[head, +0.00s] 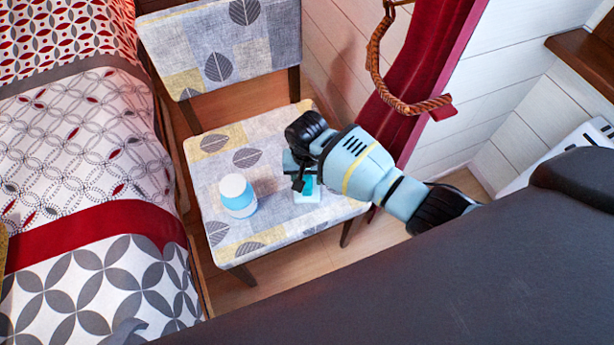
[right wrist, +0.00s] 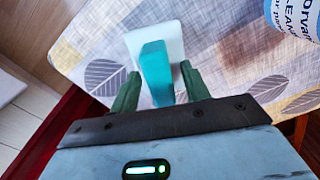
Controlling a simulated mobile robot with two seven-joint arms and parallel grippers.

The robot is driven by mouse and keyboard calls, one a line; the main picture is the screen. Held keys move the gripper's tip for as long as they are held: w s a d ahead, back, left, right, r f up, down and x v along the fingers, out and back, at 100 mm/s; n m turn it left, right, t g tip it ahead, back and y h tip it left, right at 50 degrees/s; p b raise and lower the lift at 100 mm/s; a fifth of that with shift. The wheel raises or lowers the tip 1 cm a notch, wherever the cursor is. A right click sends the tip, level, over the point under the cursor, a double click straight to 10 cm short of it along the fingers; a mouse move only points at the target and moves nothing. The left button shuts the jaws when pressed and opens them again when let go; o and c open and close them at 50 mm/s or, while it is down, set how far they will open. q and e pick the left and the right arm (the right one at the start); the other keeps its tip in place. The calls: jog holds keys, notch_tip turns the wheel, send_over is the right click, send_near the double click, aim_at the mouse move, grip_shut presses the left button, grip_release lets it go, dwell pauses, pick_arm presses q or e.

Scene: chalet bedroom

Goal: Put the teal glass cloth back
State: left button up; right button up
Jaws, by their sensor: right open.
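The teal glass cloth (right wrist: 157,70) is a folded, block-like teal piece in the right wrist view. It lies over a pale white square piece (right wrist: 171,37) on the chair seat. In the head view the cloth (head: 309,184) is partly hidden by my right gripper (head: 300,180). My right gripper is open at the cloth, and its two green fingers stand on either side of it in the right wrist view (right wrist: 160,82). The cloth is between the fingers, with narrow gaps showing. I do not see my left gripper.
A white-capped blue bottle (head: 238,196) stands on the leaf-patterned chair seat (head: 210,172), left of the gripper. The chair back (head: 225,45) rises behind. A bed (head: 80,150) is at the left. A red curtain with a rope tie (head: 410,107) hangs behind my right arm.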

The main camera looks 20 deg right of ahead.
aim_at(307, 177)
notch_tip(307, 177, up, 12)
jog(key=p, duration=0.2)
jog(key=shift+f, duration=0.2)
